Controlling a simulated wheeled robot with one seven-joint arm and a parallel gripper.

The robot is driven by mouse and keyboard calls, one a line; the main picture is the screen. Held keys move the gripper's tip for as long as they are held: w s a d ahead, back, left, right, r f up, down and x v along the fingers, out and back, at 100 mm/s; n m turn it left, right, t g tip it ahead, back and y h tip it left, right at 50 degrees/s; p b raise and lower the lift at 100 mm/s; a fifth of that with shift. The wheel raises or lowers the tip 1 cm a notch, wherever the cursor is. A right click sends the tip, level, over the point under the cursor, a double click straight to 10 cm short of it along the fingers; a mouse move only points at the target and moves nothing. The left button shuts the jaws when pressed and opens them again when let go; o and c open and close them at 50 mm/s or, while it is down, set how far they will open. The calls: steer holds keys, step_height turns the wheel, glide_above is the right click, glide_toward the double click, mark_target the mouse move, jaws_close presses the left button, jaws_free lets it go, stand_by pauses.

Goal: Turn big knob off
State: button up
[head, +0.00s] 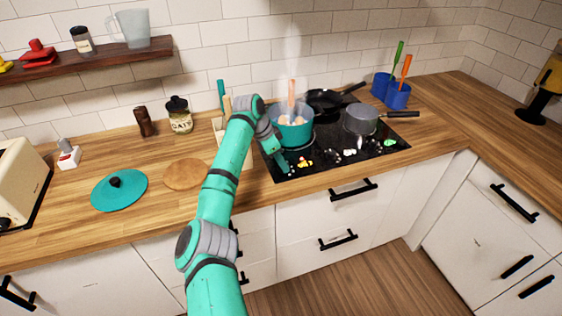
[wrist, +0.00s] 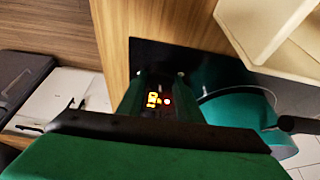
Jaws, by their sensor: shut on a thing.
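The black cooktop (head: 328,165) has small lit markings along its front edge. A red and yellow display (head: 304,161) glows at the front left, and it also shows in the wrist view (wrist: 156,100). My gripper (head: 284,167) reaches down to the cooktop's front left corner, just left of that display. It is shut on the big knob, which the fingers hide in both views. I cannot see which way the knob points.
A steaming teal pot (head: 294,131) with a wooden utensil stands just behind my gripper. A black pan (head: 325,101) and a grey saucepan (head: 361,120) are on the cooktop. A teal lid (head: 119,191) and round wooden board (head: 185,175) lie left.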

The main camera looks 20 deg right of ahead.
steer(key=n, duration=0.1)
steer(key=n+t, duration=0.1)
steer(key=n, duration=0.1)
steer(key=shift+s+d+n, duration=0.15)
steer(key=shift+s+n, duration=0.1)
steer(key=shift+n, duration=0.15)
steer(key=n+t+y, duration=0.1)
steer(key=n, duration=0.2)
steer(key=shift+n+t, duration=0.3)
steer(key=shift+n, duration=0.1)
steer(key=n, duration=0.1)
steer(key=n+t+y, duration=0.1)
steer(key=n, duration=0.1)
steer(key=shift+s+d, duration=0.15)
steer(key=shift+d, duration=0.05)
steer(key=shift+n+y, duration=0.9)
steer(key=shift+n, duration=1.6)
steer(key=shift+d, duration=0.1)
steer(key=o, duration=1)
steer(key=shift+o, duration=0.2)
